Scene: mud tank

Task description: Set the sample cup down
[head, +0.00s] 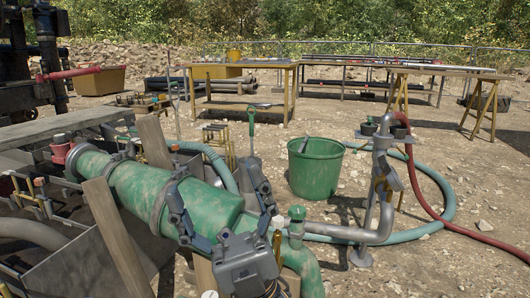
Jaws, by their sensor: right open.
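My right gripper (212,176) is open, with its two dark fingers spread over the mud-stained green cylinder (160,190) in the lower left. I see nothing held between the fingers. I cannot pick out the sample cup for certain. Small dark cup-like items (369,128) stand on a small stand right of the green bucket, too small to tell apart. My left gripper is not in view.
A green bucket (314,170) stands on the stony ground in the middle. A grey bent pipe (375,200) and teal and red hoses (432,190) lie to its right. Wooden boards (118,235) rise near the cylinder. Work tables (240,66) stand behind.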

